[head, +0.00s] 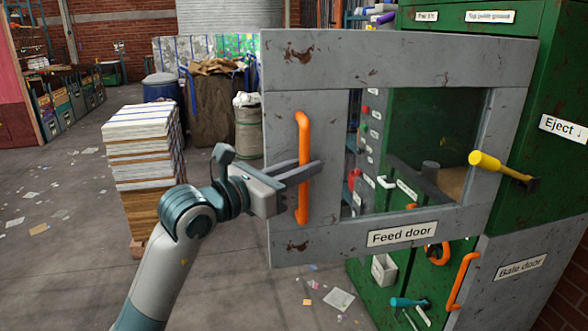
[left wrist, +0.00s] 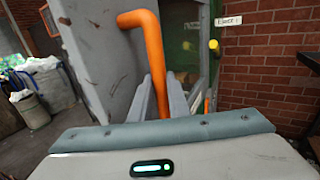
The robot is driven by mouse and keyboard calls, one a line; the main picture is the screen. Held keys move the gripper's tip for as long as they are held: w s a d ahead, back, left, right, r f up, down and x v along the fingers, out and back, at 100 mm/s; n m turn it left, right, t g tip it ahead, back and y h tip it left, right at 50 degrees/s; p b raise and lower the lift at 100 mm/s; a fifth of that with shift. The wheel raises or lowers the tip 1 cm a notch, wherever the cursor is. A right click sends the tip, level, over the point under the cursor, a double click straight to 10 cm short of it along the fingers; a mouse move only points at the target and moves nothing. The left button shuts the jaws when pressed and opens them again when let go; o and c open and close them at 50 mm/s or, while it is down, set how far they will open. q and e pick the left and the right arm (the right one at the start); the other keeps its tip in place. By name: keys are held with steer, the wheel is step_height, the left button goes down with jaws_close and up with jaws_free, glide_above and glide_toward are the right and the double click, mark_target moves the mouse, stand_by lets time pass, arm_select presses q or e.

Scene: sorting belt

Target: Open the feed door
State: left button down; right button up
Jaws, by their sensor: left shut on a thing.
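The feed door (head: 400,236) is a grey, worn framed panel with a window, labelled "Feed door". It stands swung out from the green machine (head: 558,90), with a gap behind it. Its orange vertical bar handle (head: 304,130) is on the door's left side. My left gripper (head: 308,172) comes in from the left and is shut on this handle. In the left wrist view the handle (left wrist: 144,50) rises between the two grey fingers (left wrist: 160,100), and the door panel (left wrist: 95,45) is at its left. My right gripper is not in view.
A yellow-knobbed lever (head: 486,162) by the "Eject" label sticks out at the right. Below are the bale door (head: 520,268) and its orange handle (head: 463,281). A stack of bundled paper (head: 142,150) stands left of my arm. Scraps litter the open floor (head: 60,240).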

arm_select(q)
steer(key=shift+r, duration=0.1)
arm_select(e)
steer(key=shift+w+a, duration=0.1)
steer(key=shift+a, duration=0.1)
arm_select(q)
steer(key=c, duration=2)
jaws_free()
steer(key=shift+d, duration=0.1)
steer(key=o, duration=0.3)
steer(key=shift+d, duration=0.15)
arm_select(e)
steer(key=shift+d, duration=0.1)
